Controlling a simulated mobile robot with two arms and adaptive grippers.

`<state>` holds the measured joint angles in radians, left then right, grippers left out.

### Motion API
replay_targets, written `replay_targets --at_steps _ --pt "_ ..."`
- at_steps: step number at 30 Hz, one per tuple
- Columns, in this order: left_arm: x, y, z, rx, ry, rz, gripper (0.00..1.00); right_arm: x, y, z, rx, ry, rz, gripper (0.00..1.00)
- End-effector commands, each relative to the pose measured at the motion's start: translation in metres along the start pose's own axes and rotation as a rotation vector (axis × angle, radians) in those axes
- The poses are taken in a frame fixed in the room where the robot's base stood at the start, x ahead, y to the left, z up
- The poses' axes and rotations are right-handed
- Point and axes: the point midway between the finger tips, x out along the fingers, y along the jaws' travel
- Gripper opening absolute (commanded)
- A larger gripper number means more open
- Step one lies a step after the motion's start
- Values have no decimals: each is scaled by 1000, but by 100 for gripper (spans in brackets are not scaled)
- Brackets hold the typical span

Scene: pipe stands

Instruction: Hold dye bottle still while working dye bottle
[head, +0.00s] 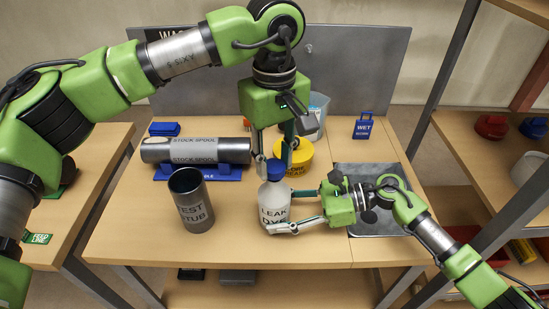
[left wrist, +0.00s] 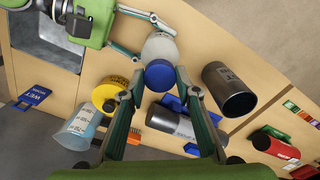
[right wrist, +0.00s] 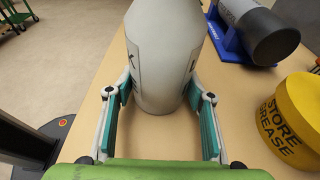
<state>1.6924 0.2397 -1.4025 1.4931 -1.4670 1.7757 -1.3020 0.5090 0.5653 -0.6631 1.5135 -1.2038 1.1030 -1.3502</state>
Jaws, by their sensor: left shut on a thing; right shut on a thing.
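The dye bottle (head: 275,203) is white with a blue cap (head: 272,170) and stands upright on the table. Its label reads "LEAK DYE" in the head view. My left gripper (head: 274,158) comes from above and is shut on the blue cap, which also shows between the fingertips in the left wrist view (left wrist: 159,75). My right gripper (head: 292,208) comes from the right and is shut on the bottle's lower body. In the right wrist view the white body (right wrist: 165,55) stands between the two teal-padded fingers.
A grey "TEST STUB" pipe (head: 191,203) stands left of the bottle. A "STOCK SPOOL" pipe (head: 195,150) lies on blue stands behind it. A yellow grease tub (head: 296,154) is close behind the bottle. A grey tray (head: 365,179) lies under my right arm.

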Motion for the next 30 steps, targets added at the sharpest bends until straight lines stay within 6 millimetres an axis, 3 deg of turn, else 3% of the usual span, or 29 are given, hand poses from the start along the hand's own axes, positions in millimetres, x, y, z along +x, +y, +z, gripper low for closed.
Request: replay_targets --at_steps 30 --pt "13 0 0 0 -1 0 8 1 2 -3 3 4 4 23"
